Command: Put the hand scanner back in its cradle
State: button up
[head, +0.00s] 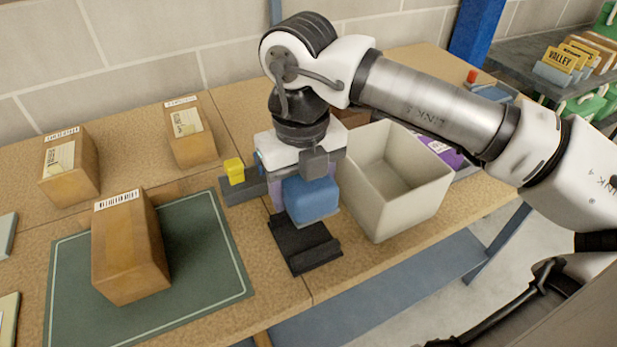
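My gripper (312,166) points down over the bench, left of the grey bin. Its near dark finger shows; the far one is mostly hidden by the hand. A rounded blue block (311,200) is directly below the near finger; I cannot tell whether it is gripped. I cannot single out the hand scanner with certainty. A black slotted stand (305,246), which looks like the cradle, lies on the bench just in front of the blue block. A dark grey piece with a yellow block (234,171) is left of my gripper.
A deep grey bin (397,195) stands close on the right. A carton (128,250) sits on the green mat (215,255); two more cartons (70,165) (190,131) stand behind. A purple item (440,150) is beyond the bin. The front bench edge is near the black stand.

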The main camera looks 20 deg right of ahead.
jog(key=shift+f+b, duration=1.35)
jog(key=shift+f, duration=1.7)
jog(key=shift+f+b, duration=0.3)
jog(key=shift+b, duration=0.35)
jog(key=shift+f+b, duration=0.35)
jog(key=shift+b, duration=0.05)
jog(key=shift+f+b, duration=0.35)
jog(key=shift+f+b, duration=0.3)
jog(key=shift+b, duration=0.05)
jog(key=o, duration=1.2)
